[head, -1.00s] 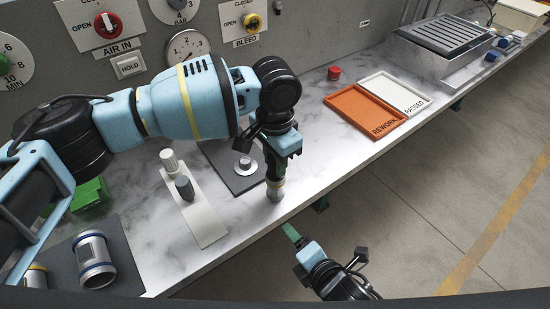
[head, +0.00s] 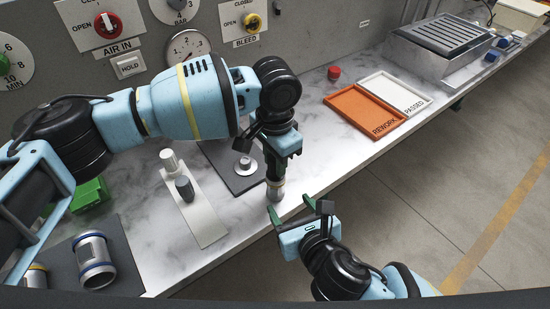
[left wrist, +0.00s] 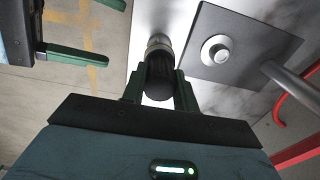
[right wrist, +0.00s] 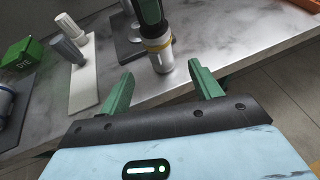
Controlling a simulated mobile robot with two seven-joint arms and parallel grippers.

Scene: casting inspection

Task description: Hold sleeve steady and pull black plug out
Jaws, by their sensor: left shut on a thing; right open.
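A metal sleeve (head: 275,193) with a yellow band hangs upright at the front edge of the bench; I cannot tell if its lower end touches the bench. The black plug (left wrist: 159,78) is at its upper end. My left gripper (head: 273,166) is shut on the black plug, with the sleeve below its fingers, also seen in the right wrist view (right wrist: 160,58). My right gripper (head: 290,208) is open and empty, low and in front of the sleeve. In the right wrist view its fingers (right wrist: 160,75) point toward the sleeve from either side, apart from it.
A dark plate (head: 218,158) with a metal boss and a pale strip (head: 207,231) with two grey posts lie behind. A blue-banded sleeve (head: 95,262) is on a dark mat at left. An orange REWORK tray (head: 349,97) and white PASSED tray (head: 402,86) lie right.

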